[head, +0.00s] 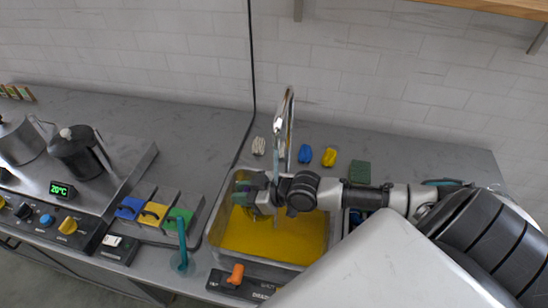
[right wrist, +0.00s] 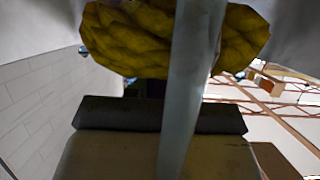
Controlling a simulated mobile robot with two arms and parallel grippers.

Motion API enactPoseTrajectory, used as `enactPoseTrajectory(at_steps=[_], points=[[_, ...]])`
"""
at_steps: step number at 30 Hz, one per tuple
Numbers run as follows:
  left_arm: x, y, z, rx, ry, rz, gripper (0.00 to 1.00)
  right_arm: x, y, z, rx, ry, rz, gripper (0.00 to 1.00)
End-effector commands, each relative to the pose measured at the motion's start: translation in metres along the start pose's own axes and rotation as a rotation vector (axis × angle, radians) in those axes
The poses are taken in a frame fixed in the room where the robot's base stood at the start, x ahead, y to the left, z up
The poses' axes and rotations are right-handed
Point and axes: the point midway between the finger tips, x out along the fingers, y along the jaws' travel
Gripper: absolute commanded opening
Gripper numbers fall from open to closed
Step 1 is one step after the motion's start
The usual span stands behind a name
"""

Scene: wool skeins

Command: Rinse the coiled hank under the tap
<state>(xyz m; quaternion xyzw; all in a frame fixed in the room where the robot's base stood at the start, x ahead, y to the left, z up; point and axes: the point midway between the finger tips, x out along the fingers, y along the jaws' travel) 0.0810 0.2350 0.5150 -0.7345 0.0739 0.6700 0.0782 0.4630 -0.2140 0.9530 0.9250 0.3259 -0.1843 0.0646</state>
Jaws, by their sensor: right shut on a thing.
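My right gripper (head: 243,192) reaches in from the right over the sink basin (head: 213,219), near its left side. It is shut on the yellow coiled hank (right wrist: 130,40), which fills the top of the right wrist view; in the head view the gripper mostly hides it. The chrome tap (head: 283,125) stands at the back of the sink, its arched neck above my right forearm. A pale, translucent column (right wrist: 193,80) crosses in front of the hank in the right wrist view, like running water. Yellow liquid (head: 262,236) covers the basin floor. My left gripper is out of view.
Behind the sink lie a white skein (head: 258,146), a blue one (head: 305,154), a yellow one (head: 329,157) and a green block (head: 360,172). Left are coloured pads (head: 153,213), a teal-handled tool (head: 182,245) and a hob with a dark kettle (head: 80,152).

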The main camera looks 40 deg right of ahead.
Motion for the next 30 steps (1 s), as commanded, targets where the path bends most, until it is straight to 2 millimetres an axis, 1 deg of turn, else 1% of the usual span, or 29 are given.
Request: enactPoseTrajectory(at_steps=[1,11,24,30], points=[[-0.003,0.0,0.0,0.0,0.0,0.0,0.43,-0.001,0.0,-0.003,0.0,0.0,0.0,0.02],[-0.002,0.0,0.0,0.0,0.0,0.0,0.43,0.001,0.0,-0.003,0.0,0.001,0.0,0.02],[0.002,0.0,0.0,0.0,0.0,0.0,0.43,0.027,0.0,-0.014,-0.001,0.002,0.0,0.02],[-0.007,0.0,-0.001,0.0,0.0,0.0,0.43,0.024,0.0,-0.022,-0.001,0.001,0.0,0.02]])
